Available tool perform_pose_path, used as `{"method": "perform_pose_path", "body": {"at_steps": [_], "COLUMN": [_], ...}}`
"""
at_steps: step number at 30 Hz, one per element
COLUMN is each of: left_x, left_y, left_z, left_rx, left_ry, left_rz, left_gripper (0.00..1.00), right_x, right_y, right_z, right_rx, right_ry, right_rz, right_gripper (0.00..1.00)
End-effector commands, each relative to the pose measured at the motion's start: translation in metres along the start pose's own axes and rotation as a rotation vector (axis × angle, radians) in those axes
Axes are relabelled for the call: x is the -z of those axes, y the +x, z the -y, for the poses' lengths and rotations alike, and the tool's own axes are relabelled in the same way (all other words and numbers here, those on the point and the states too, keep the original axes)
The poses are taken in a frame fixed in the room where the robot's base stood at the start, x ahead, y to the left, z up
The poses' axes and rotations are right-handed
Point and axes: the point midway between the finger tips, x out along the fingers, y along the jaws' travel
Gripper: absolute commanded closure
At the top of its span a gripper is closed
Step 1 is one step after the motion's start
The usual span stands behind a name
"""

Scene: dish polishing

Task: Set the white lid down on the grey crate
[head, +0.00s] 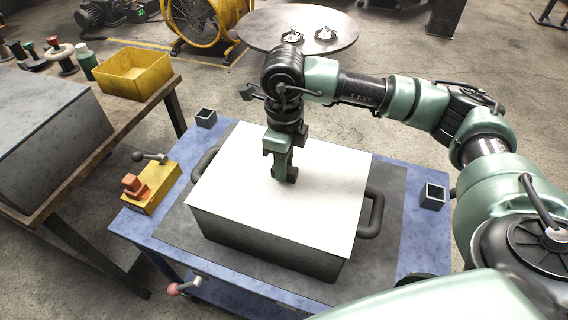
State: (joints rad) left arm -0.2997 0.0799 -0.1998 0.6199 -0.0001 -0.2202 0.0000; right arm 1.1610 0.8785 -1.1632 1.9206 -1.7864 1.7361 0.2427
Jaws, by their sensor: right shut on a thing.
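The white lid (325,200) is a flat rectangular panel over the top of the grey crate (260,248). Its edges line up closely with the crate's walls, and I see no clear gap, though I cannot tell whether it bears fully on the rim. The crate has a dark handle at each side and stands on a dark mat. My right gripper (284,178) points down at the middle of the lid and is shut on it. The part it grips is hidden by the jaws. My left gripper is not in view. The inside of the crate is hidden.
The crate's mat lies on a blue table (420,235). A small dark square cup (433,196) stands at the right and another (206,118) at the back left. A yellow block with an orange part (150,190) sits at the left edge. A workbench with a yellow bin (133,73) is further left.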

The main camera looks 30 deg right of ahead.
Motion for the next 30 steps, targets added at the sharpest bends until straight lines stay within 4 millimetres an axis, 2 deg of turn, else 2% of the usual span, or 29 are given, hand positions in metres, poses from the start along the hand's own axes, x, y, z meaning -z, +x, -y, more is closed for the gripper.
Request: {"method": "perform_pose_path", "body": {"at_steps": [5, 6, 9, 20, 23, 30], "left_x": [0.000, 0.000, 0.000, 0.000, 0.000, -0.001], "left_y": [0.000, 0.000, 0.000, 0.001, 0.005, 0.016], "left_z": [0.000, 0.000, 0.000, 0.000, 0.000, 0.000], "left_rx": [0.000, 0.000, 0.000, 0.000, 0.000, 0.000], "left_ry": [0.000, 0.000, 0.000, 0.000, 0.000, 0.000], "left_rz": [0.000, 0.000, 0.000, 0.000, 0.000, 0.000], "left_gripper": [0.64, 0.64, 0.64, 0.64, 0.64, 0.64], "right_x": [-0.001, -0.001, -0.001, 0.000, -0.001, -0.001], "right_y": [-0.001, -0.001, -0.001, -0.003, -0.013, -0.055], "right_z": [0.000, 0.000, 0.000, 0.000, 0.000, 0.000], "right_rx": [0.001, 0.001, 0.001, 0.000, 0.001, 0.002], "right_ry": [0.000, 0.000, 0.000, 0.000, 0.000, -0.002], "right_rz": [0.002, 0.002, 0.002, 0.001, 0.003, 0.005], "right_gripper": [1.00, 0.70, 0.48, 0.48, 0.48, 0.48]}}
